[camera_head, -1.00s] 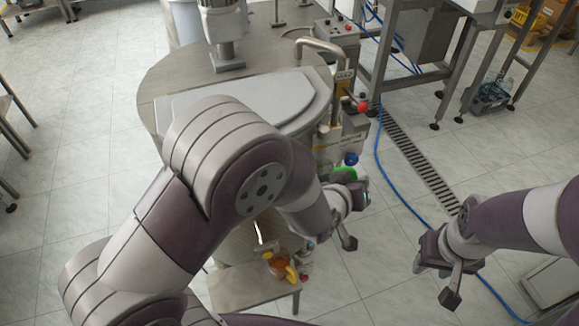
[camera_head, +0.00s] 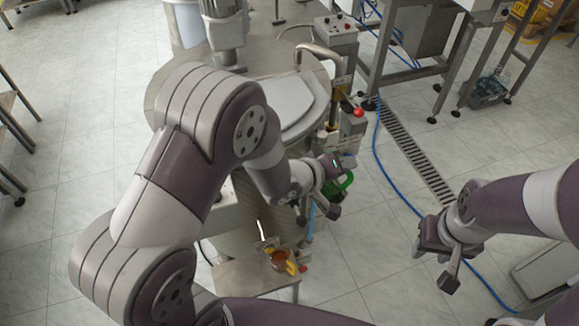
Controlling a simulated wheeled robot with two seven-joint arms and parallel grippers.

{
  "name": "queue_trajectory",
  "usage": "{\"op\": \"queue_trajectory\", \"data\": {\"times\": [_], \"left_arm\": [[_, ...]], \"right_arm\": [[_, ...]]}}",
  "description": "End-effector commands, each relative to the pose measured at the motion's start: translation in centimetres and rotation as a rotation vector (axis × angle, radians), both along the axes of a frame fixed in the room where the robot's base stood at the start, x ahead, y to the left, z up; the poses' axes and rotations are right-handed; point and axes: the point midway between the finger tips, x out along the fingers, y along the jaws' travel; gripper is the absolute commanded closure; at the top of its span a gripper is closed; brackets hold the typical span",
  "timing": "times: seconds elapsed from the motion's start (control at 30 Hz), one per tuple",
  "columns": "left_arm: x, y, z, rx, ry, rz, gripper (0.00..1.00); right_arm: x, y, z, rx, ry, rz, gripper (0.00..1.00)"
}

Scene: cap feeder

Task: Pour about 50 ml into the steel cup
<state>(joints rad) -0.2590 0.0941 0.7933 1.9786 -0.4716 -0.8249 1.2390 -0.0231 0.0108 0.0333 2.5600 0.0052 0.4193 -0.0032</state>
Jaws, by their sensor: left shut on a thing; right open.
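My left gripper (camera_head: 317,206) is in front of the large round steel machine, above the floor and up-right of a small low table. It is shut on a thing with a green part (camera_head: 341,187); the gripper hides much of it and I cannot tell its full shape. A thin light-blue strip (camera_head: 311,220) shows just below the gripper; I cannot tell what it is. My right gripper (camera_head: 437,265) is open and empty over the floor at the right. I cannot make out the steel cup; my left arm covers much of the middle.
The round steel machine (camera_head: 284,112) with a lid stands behind my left arm. The low table (camera_head: 235,276) carries an orange-brown and yellow item (camera_head: 281,261). A blue hose (camera_head: 390,185) and a floor drain (camera_head: 415,150) run at the right.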

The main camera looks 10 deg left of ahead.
Motion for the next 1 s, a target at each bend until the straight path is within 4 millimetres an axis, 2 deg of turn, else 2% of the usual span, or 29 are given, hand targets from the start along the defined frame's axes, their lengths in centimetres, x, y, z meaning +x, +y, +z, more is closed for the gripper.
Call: {"op": "queue_trajectory", "data": {"times": [0.6, 1.0], "left_arm": [[0.3, 0.5, 1.2, -0.081, 0.045, 0.003, 1.00], [0.6, 0.9, 1.0, -0.140, 0.078, 0.003, 1.00]], "right_arm": [[0.0, 0.0, 1.4, 0.000, 0.000, 0.000, 0.57], [0.0, 0.0, 1.3, 0.000, 0.000, 0.000, 0.57]]}}
